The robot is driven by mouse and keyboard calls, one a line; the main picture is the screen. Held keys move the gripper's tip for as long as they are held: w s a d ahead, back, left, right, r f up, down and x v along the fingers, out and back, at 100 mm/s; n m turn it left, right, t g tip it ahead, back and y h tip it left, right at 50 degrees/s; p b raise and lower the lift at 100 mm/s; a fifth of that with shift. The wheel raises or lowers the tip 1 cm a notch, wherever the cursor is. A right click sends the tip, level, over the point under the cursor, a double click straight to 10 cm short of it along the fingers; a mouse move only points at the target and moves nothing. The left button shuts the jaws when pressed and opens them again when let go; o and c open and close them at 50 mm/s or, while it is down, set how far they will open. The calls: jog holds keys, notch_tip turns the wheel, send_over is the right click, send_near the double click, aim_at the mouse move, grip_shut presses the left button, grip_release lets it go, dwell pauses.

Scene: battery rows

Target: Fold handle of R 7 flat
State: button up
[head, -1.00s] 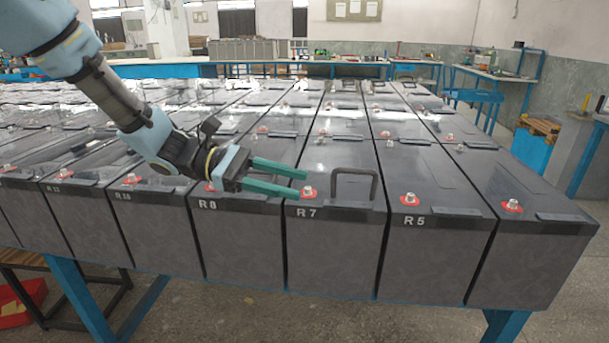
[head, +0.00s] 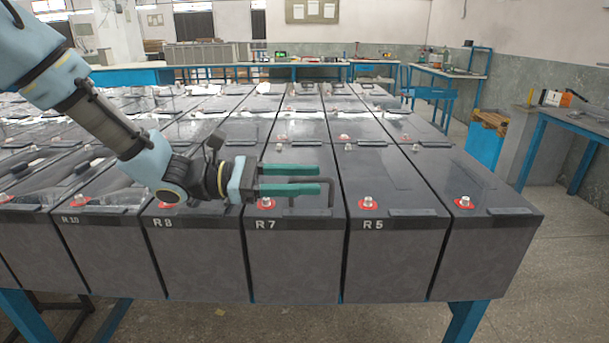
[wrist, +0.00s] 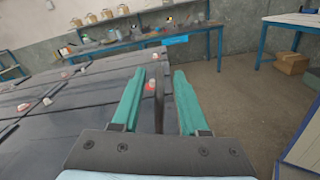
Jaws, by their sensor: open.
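The battery marked R 7 (head: 295,255) stands in the front row, a dark box with a red-ringed terminal (head: 266,203) at its front left. Its handle (head: 331,194), a dark bar loop, stands upright on the lid, partly hidden behind my gripper. My gripper (head: 318,179) is open, with two green fingers pointing right across the handle above the lid. In the wrist view the handle shows as a dark upright bar (wrist: 159,108) between the two open fingers (wrist: 160,76). I cannot tell whether a finger touches it.
Battery R 8 (head: 200,250) is on the left and R 5 (head: 390,255) on the right, with more rows behind. Their terminals stick up from the lids. A blue-framed bench (head: 575,122) stands at the right, beyond open floor.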

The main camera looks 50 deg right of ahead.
jog(key=shift+s+d, duration=0.1)
jog(key=shift+s, duration=0.05)
grip_shut()
dwell(0.4)
